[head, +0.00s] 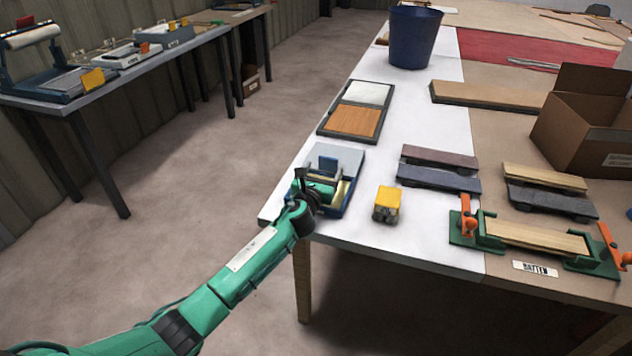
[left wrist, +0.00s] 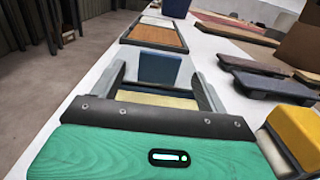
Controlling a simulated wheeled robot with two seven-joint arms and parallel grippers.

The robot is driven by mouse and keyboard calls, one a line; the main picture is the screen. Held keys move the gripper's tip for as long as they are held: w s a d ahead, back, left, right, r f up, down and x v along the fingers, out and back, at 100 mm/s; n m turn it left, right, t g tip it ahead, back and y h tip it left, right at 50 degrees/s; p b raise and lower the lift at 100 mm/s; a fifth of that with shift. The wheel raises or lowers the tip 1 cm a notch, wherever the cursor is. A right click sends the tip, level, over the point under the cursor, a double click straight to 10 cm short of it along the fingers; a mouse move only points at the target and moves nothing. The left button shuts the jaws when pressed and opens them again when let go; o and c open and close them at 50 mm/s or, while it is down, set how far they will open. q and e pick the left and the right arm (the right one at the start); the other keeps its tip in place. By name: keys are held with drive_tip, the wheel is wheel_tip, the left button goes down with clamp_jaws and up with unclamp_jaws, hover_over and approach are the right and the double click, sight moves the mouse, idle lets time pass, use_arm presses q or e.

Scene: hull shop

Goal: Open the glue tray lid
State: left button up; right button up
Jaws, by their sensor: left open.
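The glue tray (head: 348,196) is a low blue-sided tray near the front left corner of the white table top. Its top is grey at the back, a pale yellow surface shows nearer the front, and an upright blue tab (head: 327,164) stands on it. My left gripper (head: 320,180) is over the tray, open and empty. In the left wrist view, the blue tab (left wrist: 160,68) shows just beyond and between the two spread fingers, with the yellow surface (left wrist: 150,98) below. I cannot tell whether the fingers touch the tray. My arm hides its left front part. My right gripper is out of view.
A yellow-topped block (head: 387,203) stands right of the tray. A two-panel board (head: 355,120) lies behind it, and a blue bucket (head: 414,38) further back. Sanding blocks (head: 438,170), a green clamp jig (head: 535,238) and a cardboard box (head: 585,120) are to the right.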

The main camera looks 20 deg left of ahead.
use_arm(q)
drive_tip(key=s, duration=0.6)
drive_tip(key=shift+s+a, duration=0.1)
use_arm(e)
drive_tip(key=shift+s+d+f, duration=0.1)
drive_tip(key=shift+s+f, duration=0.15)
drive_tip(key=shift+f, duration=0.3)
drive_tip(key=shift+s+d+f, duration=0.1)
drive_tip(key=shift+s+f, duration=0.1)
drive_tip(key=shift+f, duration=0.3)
